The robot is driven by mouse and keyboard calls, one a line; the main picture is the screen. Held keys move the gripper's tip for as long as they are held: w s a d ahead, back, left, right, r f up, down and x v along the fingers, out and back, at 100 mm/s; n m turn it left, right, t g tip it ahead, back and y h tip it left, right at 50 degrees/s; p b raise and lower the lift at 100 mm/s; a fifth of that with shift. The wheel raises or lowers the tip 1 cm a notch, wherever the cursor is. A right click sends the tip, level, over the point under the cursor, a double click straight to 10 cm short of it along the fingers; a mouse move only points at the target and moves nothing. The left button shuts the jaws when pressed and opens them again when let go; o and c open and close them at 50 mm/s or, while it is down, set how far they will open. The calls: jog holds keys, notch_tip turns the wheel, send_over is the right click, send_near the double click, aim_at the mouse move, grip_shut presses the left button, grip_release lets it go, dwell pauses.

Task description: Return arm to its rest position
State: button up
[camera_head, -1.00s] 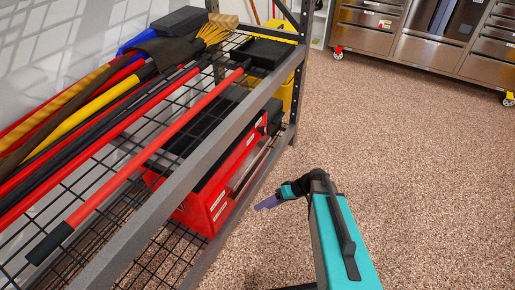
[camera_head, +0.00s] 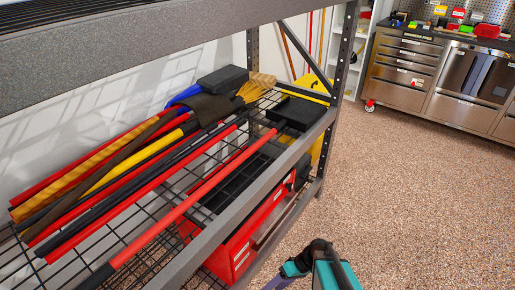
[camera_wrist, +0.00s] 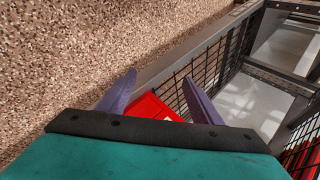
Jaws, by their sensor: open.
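My teal arm (camera_head: 328,272) shows at the bottom edge of the head view, in front of the shelf. Only a bit of purple finger shows there, mostly cut off by the frame. In the wrist view my gripper (camera_wrist: 158,82) has two purple fingers spread apart with nothing between their tips. Beyond them is the red toolbox (camera_wrist: 148,107) on the lower shelf, partly hidden by my wrist. The fingers appear apart from it.
A steel shelf (camera_head: 262,187) holds long-handled tools, several with red handles (camera_head: 195,195), and a black tray (camera_head: 297,113). The red toolbox (camera_head: 232,255) sits below. A steel toolchest (camera_head: 400,75) stands at the back right. Speckled floor (camera_head: 420,200) between is clear.

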jog(key=s+d+r+m+g+h+p, duration=0.1)
jog(key=s+d+h+p, duration=0.15)
jog(key=s, duration=0.35)
jog(key=s+d+r+g+h+p, duration=0.1)
jog(key=s+g+h+p, duration=0.15)
jog(key=s, duration=0.35)
jog(key=s+d+f+m+h+p, duration=0.1)
jog(key=s+d+m+h, duration=0.1)
jog(key=d, duration=0.5)
jog(key=shift+s+m+t+h, duration=0.4)
jog(key=shift+s+m, duration=0.15)
jog(key=shift+m, duration=0.55)
